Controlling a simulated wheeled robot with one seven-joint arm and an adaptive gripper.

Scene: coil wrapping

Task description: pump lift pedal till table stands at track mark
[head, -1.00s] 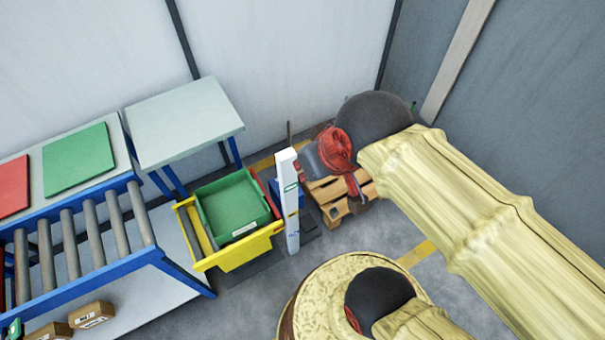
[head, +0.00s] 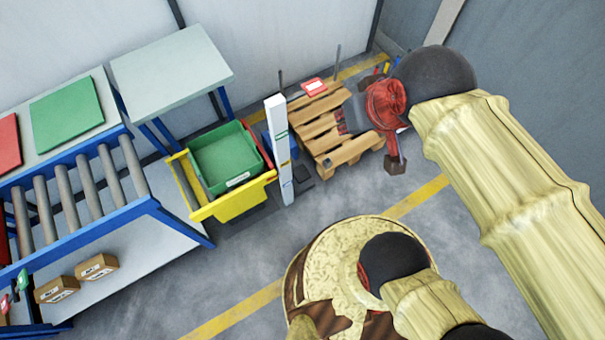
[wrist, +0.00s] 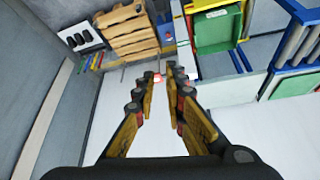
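The yellow lift table (head: 240,200) stands low in the head view and carries a green tray (head: 224,160). In the wrist view the tray (wrist: 218,28) shows at the top. A white upright post (head: 276,120) with small coloured marks stands at the table's right side. I cannot tell which mark the table's level meets. A small dark piece (head: 303,173) lies by the post's foot; I cannot tell if it is the pedal. My gripper (wrist: 158,80) is open and empty, fingers apart in the wrist view. In the head view it hangs right of the post, apart from it.
A wooden pallet (head: 318,122) with a red-and-white label stands behind the post. A roller conveyor (head: 85,185) and a pale side table (head: 170,68) are at the left. Two cardboard boxes (head: 97,267) sit below the conveyor. Grey floor in front is clear.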

